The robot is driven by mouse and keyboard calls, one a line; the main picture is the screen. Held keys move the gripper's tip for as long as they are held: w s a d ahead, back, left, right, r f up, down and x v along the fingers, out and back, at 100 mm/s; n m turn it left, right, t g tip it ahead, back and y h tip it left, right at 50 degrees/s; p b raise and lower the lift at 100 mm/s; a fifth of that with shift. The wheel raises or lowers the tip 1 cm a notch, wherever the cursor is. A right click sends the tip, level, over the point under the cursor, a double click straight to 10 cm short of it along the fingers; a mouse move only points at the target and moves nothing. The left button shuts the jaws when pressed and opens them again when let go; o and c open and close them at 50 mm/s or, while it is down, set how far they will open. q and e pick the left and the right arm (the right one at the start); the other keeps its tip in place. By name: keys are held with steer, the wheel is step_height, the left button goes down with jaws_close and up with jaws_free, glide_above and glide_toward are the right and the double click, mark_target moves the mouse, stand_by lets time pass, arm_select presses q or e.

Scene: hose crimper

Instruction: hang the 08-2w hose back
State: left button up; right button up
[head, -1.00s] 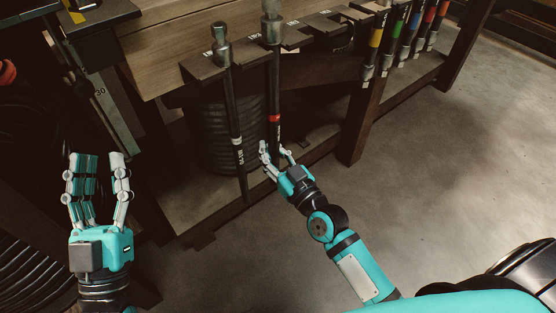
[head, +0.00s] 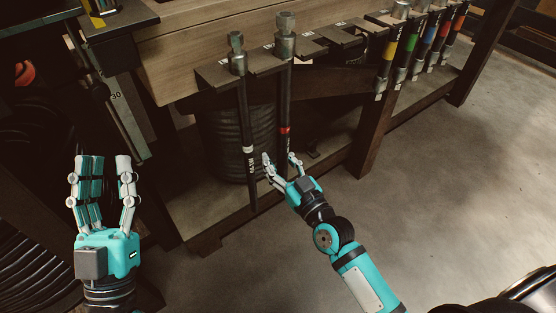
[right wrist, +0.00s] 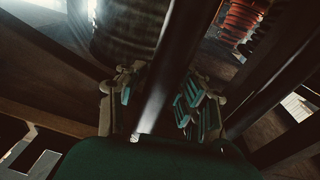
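A black hose with a red band (head: 285,130) hangs upright at the rack, its metal end fitting (head: 285,38) at a bracket. Its label is too small to read, and I cannot tell whether the fitting is fully seated. My right gripper (head: 281,163) is at the hose's lower part, fingers spread on either side of it. In the right wrist view the dark hose (right wrist: 172,70) runs between the fingers, with gaps visible beside it. A second black hose (head: 244,115) with a white band hangs to the left. My left gripper (head: 102,165) is open and empty, apart from the hoses.
The bracket row (head: 318,46) runs along the wooden bench (head: 200,45), with an empty-looking bracket right of the red-banded hose. Hoses with colour bands (head: 410,50) hang farther right. A dark bench leg (head: 370,135) stands right of my right gripper. The floor (head: 450,180) is clear.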

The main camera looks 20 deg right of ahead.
steer(key=shift+f, duration=0.1)
steer(key=shift+s, duration=0.25)
steer(key=r+v, duration=0.1)
steer(key=v, duration=1)
steer(key=shift+s+f, duration=0.3)
steer(key=shift+f, duration=0.2)
steer(key=shift+d, duration=0.1)
